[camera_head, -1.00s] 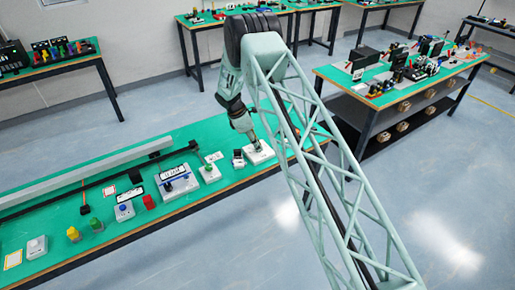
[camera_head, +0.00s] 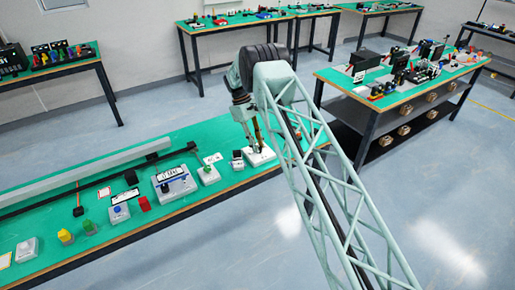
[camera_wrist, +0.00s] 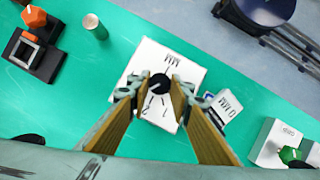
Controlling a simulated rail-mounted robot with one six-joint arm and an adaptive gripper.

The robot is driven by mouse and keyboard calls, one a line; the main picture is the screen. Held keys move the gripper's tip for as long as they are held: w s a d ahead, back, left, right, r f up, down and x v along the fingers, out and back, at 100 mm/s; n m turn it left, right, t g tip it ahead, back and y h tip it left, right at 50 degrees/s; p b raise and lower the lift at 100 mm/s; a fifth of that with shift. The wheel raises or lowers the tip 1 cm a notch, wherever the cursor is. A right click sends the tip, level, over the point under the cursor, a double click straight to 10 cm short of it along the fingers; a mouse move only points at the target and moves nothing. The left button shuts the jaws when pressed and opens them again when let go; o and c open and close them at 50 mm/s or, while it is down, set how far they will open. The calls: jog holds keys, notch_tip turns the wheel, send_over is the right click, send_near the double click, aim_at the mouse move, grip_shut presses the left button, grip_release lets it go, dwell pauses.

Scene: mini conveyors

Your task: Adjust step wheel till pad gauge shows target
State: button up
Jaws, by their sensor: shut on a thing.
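A white plate (camera_wrist: 190,75) with printed marks and numbers carries a round black step wheel (camera_wrist: 159,84). In the wrist view my gripper (camera_wrist: 159,88) has its two wood-coloured fingers around the wheel, one on each side, shut on it. In the head view the plate (camera_head: 262,158) lies on the green bench, with my gripper (camera_head: 257,148) pointing down onto it; the wheel is hidden there. A small tilted display (camera_wrist: 227,106), perhaps the pad gauge, stands beside the plate and seems to read 0 with unit letters. It shows in the head view (camera_head: 237,156), too small to read.
A white box with a green knob (camera_wrist: 290,154) stands near the display.

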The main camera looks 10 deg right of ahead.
jog(key=shift+m, duration=0.6)
jog(key=o, duration=0.8)
jog(key=shift+d, duration=0.1)
jog(key=shift+o, duration=0.2)
jog(key=shift+r, duration=0.15)
jog(key=v, duration=1.1)
jog(key=shift+w+r, duration=0.25)
jog(key=shift+r, duration=0.05)
jog(key=shift+r, duration=0.1)
